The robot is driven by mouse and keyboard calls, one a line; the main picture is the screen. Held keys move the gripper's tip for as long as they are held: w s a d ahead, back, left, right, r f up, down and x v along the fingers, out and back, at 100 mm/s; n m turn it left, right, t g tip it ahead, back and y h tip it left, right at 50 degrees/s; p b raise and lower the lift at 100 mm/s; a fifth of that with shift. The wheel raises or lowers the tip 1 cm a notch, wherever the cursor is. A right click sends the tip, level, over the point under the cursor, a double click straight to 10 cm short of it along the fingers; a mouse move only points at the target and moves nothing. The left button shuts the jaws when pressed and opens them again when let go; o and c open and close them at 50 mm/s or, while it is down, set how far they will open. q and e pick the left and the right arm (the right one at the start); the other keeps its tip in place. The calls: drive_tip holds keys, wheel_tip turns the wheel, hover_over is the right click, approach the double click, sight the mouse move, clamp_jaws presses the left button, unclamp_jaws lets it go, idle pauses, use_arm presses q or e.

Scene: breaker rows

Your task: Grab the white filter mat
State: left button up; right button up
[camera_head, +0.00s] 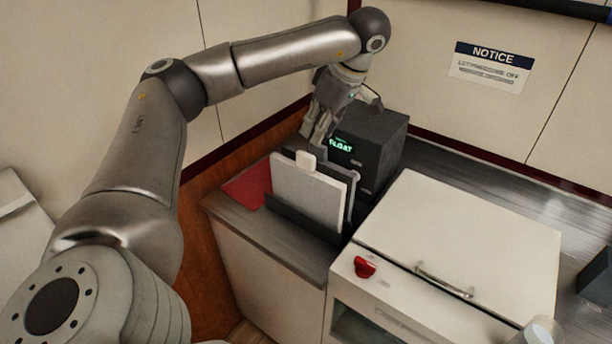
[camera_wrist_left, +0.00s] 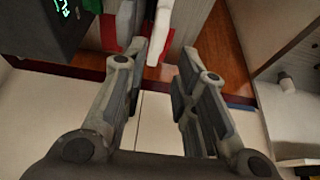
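The white filter mat (camera_head: 303,196) looks like a flat white panel, standing upright in a dark rack (camera_head: 300,222) on the counter. A pale tab (camera_head: 307,160) sticks up from its top edge. My left gripper (camera_head: 318,145) is just above and behind the mat's top edge. In the left wrist view its two fingers (camera_wrist_left: 165,58) are apart with nothing held. A white piece (camera_wrist_left: 160,32), probably part of the mat or its tab, shows between and beyond the fingertips. I cannot tell whether a finger touches it. My right gripper is not in view.
A dark box with a green lit display (camera_head: 343,145) stands close behind the rack. A red mat (camera_head: 250,186) lies left of the rack. A white-lidded cabinet (camera_head: 460,235) with a handle and red knob (camera_head: 365,267) stands to the right. The wall is close at the left.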

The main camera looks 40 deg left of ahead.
sight(306, 154)
use_arm(q)
drive_tip(key=x, duration=0.4)
drive_tip(key=shift+d+b, duration=0.15)
drive_tip(key=shift+b, duration=0.25)
drive_tip(key=shift+a+f, duration=0.3)
drive_tip(key=shift+f, duration=0.15)
drive_tip(key=shift+s+a+f+p, duration=0.1)
drive_tip(key=shift+a+f+p, duration=0.05)
drive_tip(key=shift+f+p, duration=0.3)
drive_tip(key=p+x, duration=0.1)
drive_tip(key=x, duration=0.2)
drive_tip(key=shift+a+f, duration=0.15)
drive_tip(key=shift+f, duration=0.2)
drive_tip(key=shift+a+f, duration=0.1)
drive_tip(key=shift+f, duration=0.2)
clamp_jaws()
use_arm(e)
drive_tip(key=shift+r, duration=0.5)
